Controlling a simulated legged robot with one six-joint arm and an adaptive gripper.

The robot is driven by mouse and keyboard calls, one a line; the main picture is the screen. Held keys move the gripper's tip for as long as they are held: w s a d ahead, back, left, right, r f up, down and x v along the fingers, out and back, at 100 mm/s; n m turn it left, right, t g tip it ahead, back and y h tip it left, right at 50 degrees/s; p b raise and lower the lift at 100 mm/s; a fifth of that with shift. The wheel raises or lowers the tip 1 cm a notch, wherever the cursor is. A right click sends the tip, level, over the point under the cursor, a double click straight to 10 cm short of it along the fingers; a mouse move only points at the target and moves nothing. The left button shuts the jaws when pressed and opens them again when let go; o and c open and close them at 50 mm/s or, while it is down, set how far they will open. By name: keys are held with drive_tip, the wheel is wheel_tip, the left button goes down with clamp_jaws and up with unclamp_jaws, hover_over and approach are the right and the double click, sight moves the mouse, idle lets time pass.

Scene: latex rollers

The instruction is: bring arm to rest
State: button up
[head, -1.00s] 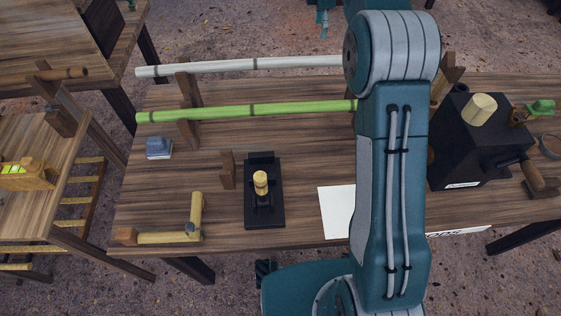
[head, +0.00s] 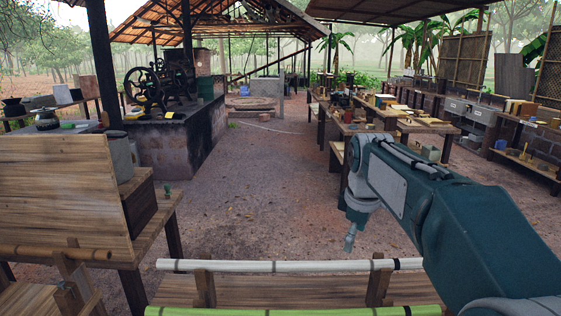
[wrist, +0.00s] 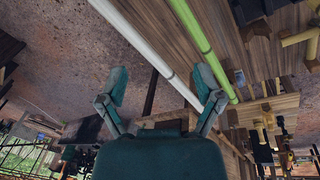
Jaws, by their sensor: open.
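My arm (head: 440,215) reaches out from the lower right of the head view, with its forearm raised above the table. My gripper (head: 349,243) hangs from its far end, past the white pole in the picture. In the wrist view, my gripper (wrist: 160,85) has its two fingers spread wide, with nothing held between them. The white pole (wrist: 142,40) and the green pole (wrist: 200,40) run behind the fingers in that view, apart from them.
The white pole (head: 290,266) and green pole (head: 290,311) lie on wooden supports along the near table (head: 270,289). A side table with a tall board (head: 60,195) stands left. A brick counter (head: 170,140) is farther left. The central ground (head: 265,190) is clear.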

drive_tip(key=s+f+m+t, duration=0.1)
drive_tip(key=s+f+m, duration=0.1)
drive_tip(key=s, duration=0.6)
drive_tip(key=s+f+m+t, duration=0.1)
drive_tip(key=s+f+m, duration=0.2)
drive_tip(key=s, duration=0.6)
drive_tip(key=s+f+m+t, duration=0.1)
drive_tip(key=s+f+m, duration=0.1)
drive_tip(key=s+m, duration=0.4)
drive_tip(key=shift+s+f, duration=0.4)
drive_tip(key=shift+s, duration=0.75)
